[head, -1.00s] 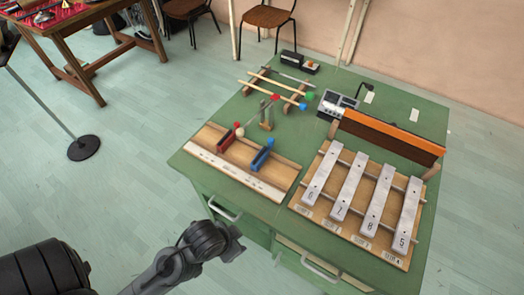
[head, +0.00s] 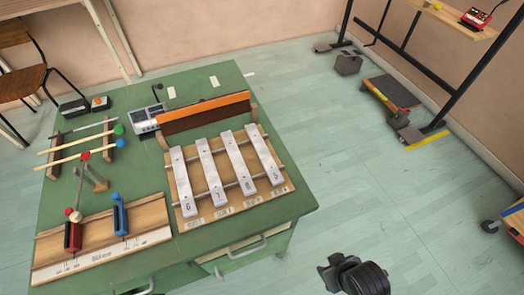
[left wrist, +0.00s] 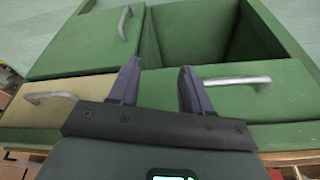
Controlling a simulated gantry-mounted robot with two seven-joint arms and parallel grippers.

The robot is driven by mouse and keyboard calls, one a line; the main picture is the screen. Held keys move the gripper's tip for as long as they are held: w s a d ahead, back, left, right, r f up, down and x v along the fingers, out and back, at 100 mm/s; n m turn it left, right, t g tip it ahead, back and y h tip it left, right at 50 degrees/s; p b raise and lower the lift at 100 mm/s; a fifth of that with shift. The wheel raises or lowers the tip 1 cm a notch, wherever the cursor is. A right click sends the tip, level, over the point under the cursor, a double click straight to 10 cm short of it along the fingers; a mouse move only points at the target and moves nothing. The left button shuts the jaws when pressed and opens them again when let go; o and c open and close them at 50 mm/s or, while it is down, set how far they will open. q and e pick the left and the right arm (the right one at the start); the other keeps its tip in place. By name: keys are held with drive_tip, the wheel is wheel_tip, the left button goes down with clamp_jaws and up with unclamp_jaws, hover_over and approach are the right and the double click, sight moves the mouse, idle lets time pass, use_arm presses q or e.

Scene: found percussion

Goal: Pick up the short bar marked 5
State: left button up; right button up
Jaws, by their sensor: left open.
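The bar marked 5 (head: 263,154) is the rightmost of several pale metal bars on a wooden frame (head: 218,212) on the green table. Its digit is small and hard to read now. It lies across two rods beside the bar marked 8 (head: 238,162). My left gripper (left wrist: 160,80) is open and empty in the left wrist view, in front of green drawers; it is out of the head view. My right gripper (head: 325,270) is low in the head view, off the table's right front corner and apart from the bars; its jaws cannot be made out.
A long orange-topped wooden block (head: 205,110) stands behind the bars. A wooden rail (head: 145,215) with red and blue blocks and a rack of mallets (head: 70,152) lie to the left. Drawer handles (left wrist: 52,98) jut from the front.

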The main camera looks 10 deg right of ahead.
use_arm(q)
drive_tip(key=shift+o, duration=0.2)
idle(0.3)
drive_tip(key=o, duration=0.3)
drive_tip(key=shift+o, duration=0.2)
